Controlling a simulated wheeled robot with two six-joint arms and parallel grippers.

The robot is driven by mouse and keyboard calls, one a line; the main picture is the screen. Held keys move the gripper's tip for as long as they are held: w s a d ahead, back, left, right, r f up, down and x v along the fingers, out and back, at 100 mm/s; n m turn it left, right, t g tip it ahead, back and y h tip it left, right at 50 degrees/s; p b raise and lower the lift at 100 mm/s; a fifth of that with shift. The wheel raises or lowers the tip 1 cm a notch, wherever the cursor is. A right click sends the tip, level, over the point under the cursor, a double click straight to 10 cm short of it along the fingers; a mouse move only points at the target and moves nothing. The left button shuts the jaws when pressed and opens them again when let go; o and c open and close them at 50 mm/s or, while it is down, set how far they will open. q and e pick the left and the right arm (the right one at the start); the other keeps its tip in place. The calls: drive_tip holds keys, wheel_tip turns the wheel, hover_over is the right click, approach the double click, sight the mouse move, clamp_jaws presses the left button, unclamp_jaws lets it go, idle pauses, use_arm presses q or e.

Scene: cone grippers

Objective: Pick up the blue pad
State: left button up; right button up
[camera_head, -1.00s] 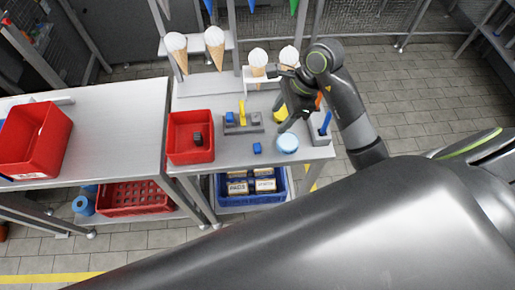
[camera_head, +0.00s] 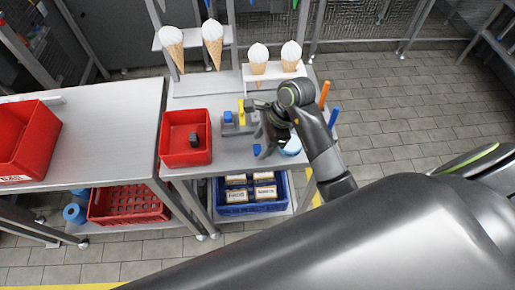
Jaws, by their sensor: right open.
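A small blue block (camera_head: 257,150), which looks like the blue pad, lies on the grey table near its front edge. My right gripper (camera_head: 268,147) is open and empty, pointing down just to the right of the blue block and partly in front of it. I cannot tell whether it touches the block. A light-blue round item (camera_head: 292,147) sits right of the gripper, partly hidden by my right arm. Another blue piece (camera_head: 228,117) sits on a grey holder with a yellow piece (camera_head: 241,112). My left gripper is out of view.
A red bin (camera_head: 163,157) with a dark block inside stands left on the table (camera_head: 228,163). Ice-cream cones (camera_head: 212,45) stand in racks behind. An orange stick (camera_head: 324,93) and a blue stick (camera_head: 333,117) stand at the right edge. A blue crate (camera_head: 250,208) is below.

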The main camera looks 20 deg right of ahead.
drive_tip(key=shift+x, duration=0.9)
drive_tip(key=shift+c, duration=0.2)
drive_tip(key=c, duration=1)
drive_tip(key=shift+r, duration=0.15)
drive_tip(key=shift+r, duration=0.25)
wheel_tip(320, 180, up, 5)
drive_tip(key=shift+r+p, duration=0.2)
drive_tip(key=shift+p, duration=0.35)
drive_tip(key=shift+r+p, duration=1)
drive_tip(key=shift+p, duration=0.15)
wheel_tip(320, 180, up, 7)
drive_tip(key=p, duration=0.7)
hover_over(260, 147)
drive_tip(key=shift+s, duration=0.1)
drive_tip(key=shift+f, duration=0.15)
